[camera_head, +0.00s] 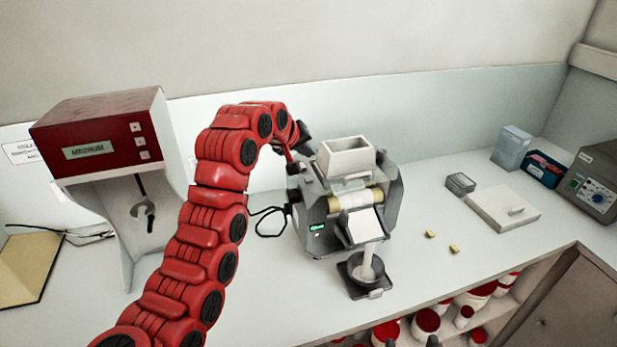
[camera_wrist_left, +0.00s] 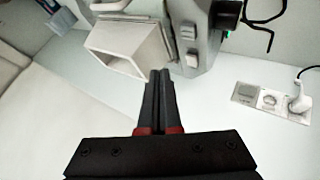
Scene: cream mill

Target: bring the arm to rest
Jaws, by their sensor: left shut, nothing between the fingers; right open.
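My left arm (camera_head: 215,190), red and segmented, rises from the bottom left and bends over behind the mill's left side. Its gripper is mostly hidden in the head view. In the left wrist view the left gripper (camera_wrist_left: 160,76) is shut, its dark fingers together with nothing between them. The fingertips appear close to the white hopper (camera_wrist_left: 135,42) in that view; whether they touch it I cannot tell. The grey mill (camera_head: 322,228) stands on the counter with the hopper (camera_head: 347,156) on top. My right gripper is not in view.
A white stream runs from the mill's apron (camera_head: 365,226) into a dark bowl (camera_head: 354,266). A red-topped stand mixer (camera_head: 105,115) is at the left. A wall socket panel (camera_wrist_left: 268,100) shows in the wrist view. Boxes and an instrument (camera_head: 590,185) stand at the right.

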